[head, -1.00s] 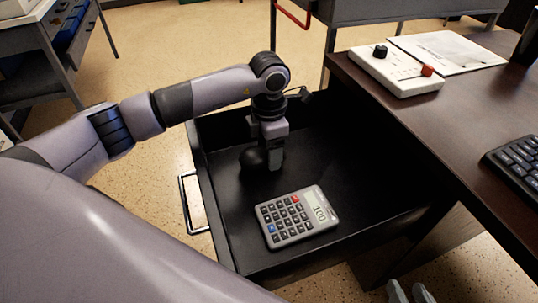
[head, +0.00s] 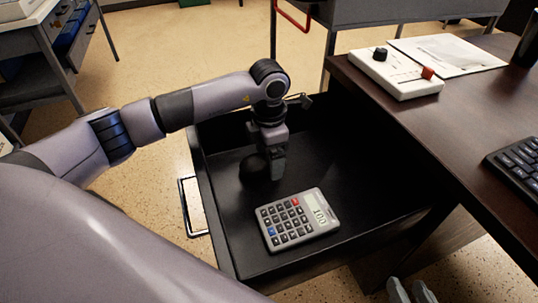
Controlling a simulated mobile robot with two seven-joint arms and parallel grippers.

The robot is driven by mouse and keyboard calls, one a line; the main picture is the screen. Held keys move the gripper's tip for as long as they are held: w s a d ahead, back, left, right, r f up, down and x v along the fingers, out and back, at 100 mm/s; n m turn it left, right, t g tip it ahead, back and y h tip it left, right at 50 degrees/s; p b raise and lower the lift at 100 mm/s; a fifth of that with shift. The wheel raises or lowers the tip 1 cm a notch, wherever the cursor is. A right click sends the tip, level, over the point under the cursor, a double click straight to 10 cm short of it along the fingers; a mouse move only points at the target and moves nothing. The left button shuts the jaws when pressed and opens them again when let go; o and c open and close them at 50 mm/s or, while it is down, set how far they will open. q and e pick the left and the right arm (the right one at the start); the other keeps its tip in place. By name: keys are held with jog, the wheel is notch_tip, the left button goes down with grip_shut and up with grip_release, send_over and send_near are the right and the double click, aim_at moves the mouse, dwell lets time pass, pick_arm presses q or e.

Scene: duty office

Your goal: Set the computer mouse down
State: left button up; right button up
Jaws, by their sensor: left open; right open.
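The computer mouse (head: 254,168) is a dark rounded shape in the open black drawer (head: 345,190), low against my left gripper and partly hidden by it. My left gripper (head: 275,176) points down into the drawer at the mouse, its jaws open. Whether the mouse touches the drawer floor or a finger is hard to tell, dark on dark. My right gripper (head: 411,292) shows only at the bottom edge, open and empty, below and in front of the drawer.
A grey calculator (head: 297,219) lies in the drawer in front of the mouse. The desk (head: 440,125) at the right bears a control box (head: 397,72), papers (head: 447,52) and a keyboard (head: 515,163). The drawer's right part is clear.

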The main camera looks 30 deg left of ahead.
pick_arm(q)
notch_tip(320, 180, up, 12)
jog(key=p, duration=0.2)
jog(key=shift+f+p, duration=0.25)
jog(key=shift+p, duration=0.15)
pick_arm(e)
jog(key=shift+s+d+r+n+h, duration=0.1)
jog(key=shift+s+d+n+h, duration=0.1)
jog(key=shift+s+d+h, duration=0.4)
jog(key=shift+s+d+r+n+h, duration=0.1)
jog(key=shift+d+n+h, duration=0.1)
jog(key=shift+d, duration=0.65)
jog(key=shift+w, duration=0.1)
